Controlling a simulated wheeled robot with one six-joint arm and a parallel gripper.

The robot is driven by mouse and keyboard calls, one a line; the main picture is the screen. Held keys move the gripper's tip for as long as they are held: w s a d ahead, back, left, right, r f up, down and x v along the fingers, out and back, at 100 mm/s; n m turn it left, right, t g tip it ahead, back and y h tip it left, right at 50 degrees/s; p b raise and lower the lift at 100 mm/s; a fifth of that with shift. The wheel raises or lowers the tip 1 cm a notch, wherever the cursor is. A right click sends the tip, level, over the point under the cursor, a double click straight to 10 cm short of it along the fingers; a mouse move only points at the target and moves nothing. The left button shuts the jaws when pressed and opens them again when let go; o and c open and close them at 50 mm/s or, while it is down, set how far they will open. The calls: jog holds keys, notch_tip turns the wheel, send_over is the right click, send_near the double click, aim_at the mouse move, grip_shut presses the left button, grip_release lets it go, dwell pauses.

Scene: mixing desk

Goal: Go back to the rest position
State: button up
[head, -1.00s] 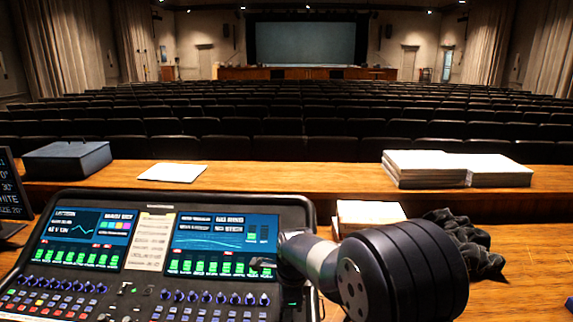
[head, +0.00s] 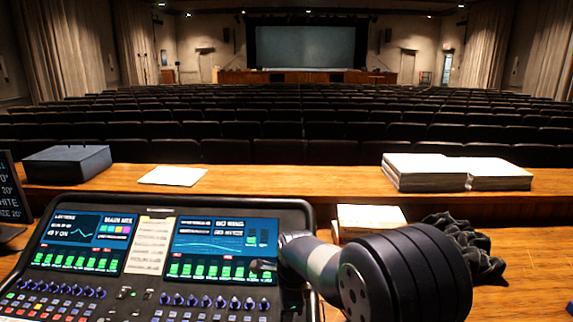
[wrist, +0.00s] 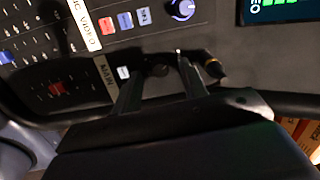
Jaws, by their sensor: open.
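My gripper (wrist: 158,78) shows in the wrist view with its two fingers apart and nothing between them. It is over the dark panel of the mixing desk (wrist: 230,85), near a row of small coloured buttons (wrist: 125,20) and a blue knob (wrist: 182,9). I cannot tell whether the fingertips touch the panel. In the head view the mixing desk (head: 300,208) fills the lower left, with two lit screens and rows of faders and knobs. My arm stands over its right side, and the fingers cannot be made out there.
A dark box (head: 68,164), a white sheet (head: 172,175) and paper stacks (head: 425,172) lie on the wooden ledge (head: 290,178). A smaller stack (head: 370,216) and a black crumpled thing (head: 470,245) are by my arm. Seat rows (head: 290,127) lie beyond.

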jog(key=shift+w+a+f, duration=0.1)
jog(key=shift+f, duration=0.65)
jog(key=shift+r+n, duration=0.15)
jog(key=shift+n, duration=0.65)
jog(key=n, duration=0.3)
jog(key=shift+n+g, duration=0.3)
jog(key=n, duration=0.6)
jog(key=shift+w+g, duration=0.1)
jog(key=shift+g, duration=0.2)
notch_tip(320, 180, up, 11)
jog(key=shift+s+d+n, duration=0.25)
jog(key=shift+d+n, duration=0.05)
jog(key=shift+d, duration=0.15)
jog(key=shift+f+b, duration=0.2)
jog(key=shift+b, duration=0.15)
